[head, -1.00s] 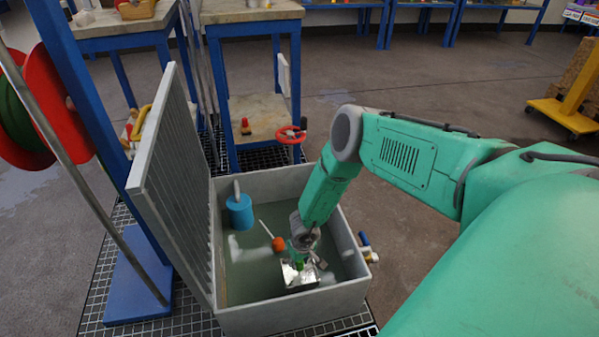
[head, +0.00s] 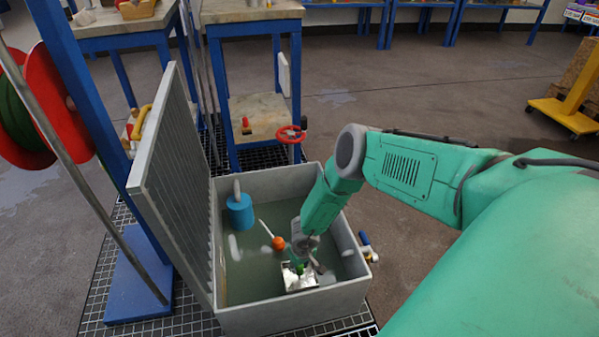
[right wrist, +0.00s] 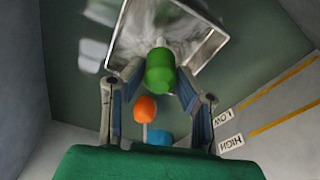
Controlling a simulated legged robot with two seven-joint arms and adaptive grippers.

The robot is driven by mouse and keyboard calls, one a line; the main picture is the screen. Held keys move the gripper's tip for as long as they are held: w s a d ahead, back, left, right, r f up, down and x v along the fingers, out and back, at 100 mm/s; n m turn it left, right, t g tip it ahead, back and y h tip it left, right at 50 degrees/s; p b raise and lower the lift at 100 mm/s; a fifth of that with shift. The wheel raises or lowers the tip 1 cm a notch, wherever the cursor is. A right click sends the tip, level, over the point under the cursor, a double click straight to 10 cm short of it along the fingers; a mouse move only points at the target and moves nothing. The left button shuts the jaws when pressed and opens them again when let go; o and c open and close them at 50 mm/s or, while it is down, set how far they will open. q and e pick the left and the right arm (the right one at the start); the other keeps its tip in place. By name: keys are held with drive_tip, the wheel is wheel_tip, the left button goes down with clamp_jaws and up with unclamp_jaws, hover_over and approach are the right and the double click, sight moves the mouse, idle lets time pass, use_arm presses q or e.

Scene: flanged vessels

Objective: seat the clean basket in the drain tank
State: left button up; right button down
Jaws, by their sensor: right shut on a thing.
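The basket (head: 296,281) is a shiny metal open box with a green grip (right wrist: 159,72). It is inside the grey drain tank (head: 290,310), near its front right corner; whether it touches the floor I cannot tell. My right gripper (right wrist: 158,88) has its fingers on both sides of the green grip and is shut on it. In the head view my right gripper (head: 304,262) reaches down into the tank and partly hides the basket. My left gripper is not in view.
In the tank are a blue cylinder (head: 240,212) and an orange ball (head: 278,243) on a white rod. The ribbed lid (head: 170,180) stands open on the left. A red handwheel (head: 290,134) is behind the tank. LOW and HIGH marks (right wrist: 230,143) are on the tank wall.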

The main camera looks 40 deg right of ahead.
drive_tip(key=shift+f, duration=0.1)
drive_tip(key=c, duration=1.1)
unclamp_jaws()
drive_tip(key=shift+c, duration=0.2)
drive_tip(key=shift+f, duration=0.1)
wheel_tip(320, 180, up, 12)
drive_tip(key=s, duration=0.1)
drive_tip(key=shift+s, duration=0.15)
drive_tip(key=shift+a+f, duration=0.1)
